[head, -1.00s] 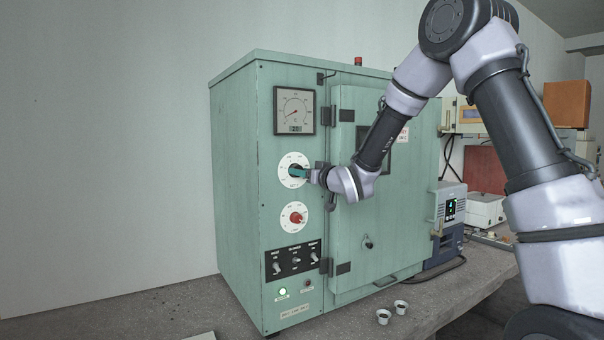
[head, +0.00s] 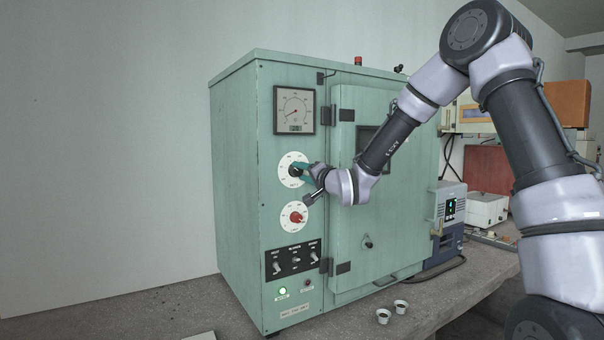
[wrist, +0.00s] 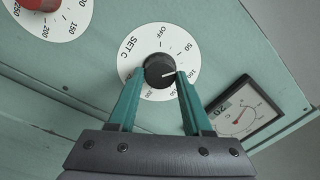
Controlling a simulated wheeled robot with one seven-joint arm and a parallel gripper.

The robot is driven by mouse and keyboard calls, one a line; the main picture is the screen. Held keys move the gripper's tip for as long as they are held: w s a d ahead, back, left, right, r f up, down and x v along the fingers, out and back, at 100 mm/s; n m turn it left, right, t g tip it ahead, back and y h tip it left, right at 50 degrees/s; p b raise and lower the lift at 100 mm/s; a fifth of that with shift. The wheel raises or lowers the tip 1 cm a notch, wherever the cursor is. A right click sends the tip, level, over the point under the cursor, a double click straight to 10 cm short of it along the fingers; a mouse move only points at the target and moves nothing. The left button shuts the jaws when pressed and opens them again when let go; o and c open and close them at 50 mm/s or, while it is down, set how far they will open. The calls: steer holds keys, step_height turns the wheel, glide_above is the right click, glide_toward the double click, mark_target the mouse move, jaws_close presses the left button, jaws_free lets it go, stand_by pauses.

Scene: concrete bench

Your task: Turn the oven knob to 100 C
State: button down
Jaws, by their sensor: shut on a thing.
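The oven knob (wrist: 159,70) is black with a white pointer line, at the centre of a white SET C dial (wrist: 150,38).
A red knob (head: 296,216) on another white dial sits just below. A square gauge (head: 294,110) is above. A panel of switches (head: 291,260) is lower down. The oven door (head: 385,240) lies right of the dials.

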steer(key=m, duration=0.6)
steer(key=shift+f, duration=0.1)
stand_by(0.4)
steer(key=shift+c, duration=1.6)
jaws_free()
steer(key=v, duration=1.1)
steer(key=shift+a, duration=0.15)
